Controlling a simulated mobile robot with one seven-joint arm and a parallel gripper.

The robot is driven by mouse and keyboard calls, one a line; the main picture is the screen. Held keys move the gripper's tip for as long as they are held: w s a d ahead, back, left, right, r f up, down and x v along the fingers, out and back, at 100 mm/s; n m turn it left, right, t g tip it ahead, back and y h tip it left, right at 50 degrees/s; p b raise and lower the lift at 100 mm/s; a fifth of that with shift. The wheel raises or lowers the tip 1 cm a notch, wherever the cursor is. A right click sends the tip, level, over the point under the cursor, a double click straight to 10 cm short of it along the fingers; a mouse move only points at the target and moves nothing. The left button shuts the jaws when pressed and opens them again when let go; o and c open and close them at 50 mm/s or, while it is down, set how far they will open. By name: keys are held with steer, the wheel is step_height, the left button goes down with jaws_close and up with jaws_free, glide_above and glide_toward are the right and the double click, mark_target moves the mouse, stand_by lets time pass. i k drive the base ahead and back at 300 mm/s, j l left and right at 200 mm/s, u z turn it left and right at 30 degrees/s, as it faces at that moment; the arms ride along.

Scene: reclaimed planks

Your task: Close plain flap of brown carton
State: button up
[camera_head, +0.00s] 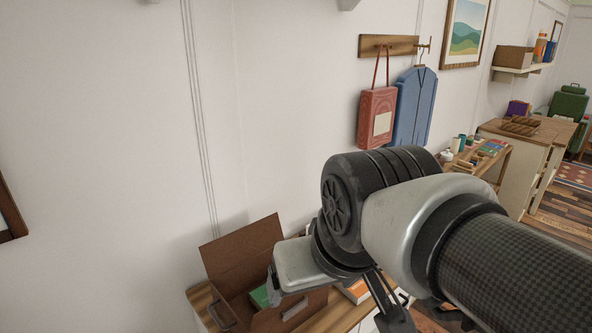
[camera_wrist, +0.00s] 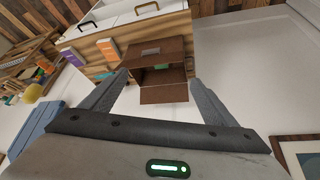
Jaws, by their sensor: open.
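The brown carton (camera_head: 290,320) stands on a wooden top at the bottom of the head view, partly hidden by my arm. Its plain flap (camera_head: 240,252) stands raised on the wall side. In the wrist view the carton is seen from above with its mouth open; the plain flap (camera_wrist: 163,94) is on the near side, and a flap with a pale strip (camera_wrist: 150,46) is opposite. Something green (camera_wrist: 161,67) lies inside. My gripper (camera_wrist: 158,77) is open and empty, its fingers appearing on either side of the carton; contact cannot be told.
An orange book (camera_wrist: 108,48) and a purple one (camera_wrist: 75,57) lie beside the carton on the wooden top. White drawers (camera_wrist: 130,22) are below. The wall (camera_head: 110,150) rises behind the carton. A red bag (camera_head: 377,118) and blue garment (camera_head: 414,108) hang to the right.

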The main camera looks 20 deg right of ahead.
mark_target(221, 254)
steer(key=i+l+u, duration=0.1)
steer(key=l+u, duration=0.25)
steer(key=l, duration=0.15)
steer(key=l+u, duration=0.4)
steer(key=l, duration=0.15)
steer(key=i, duration=0.05)
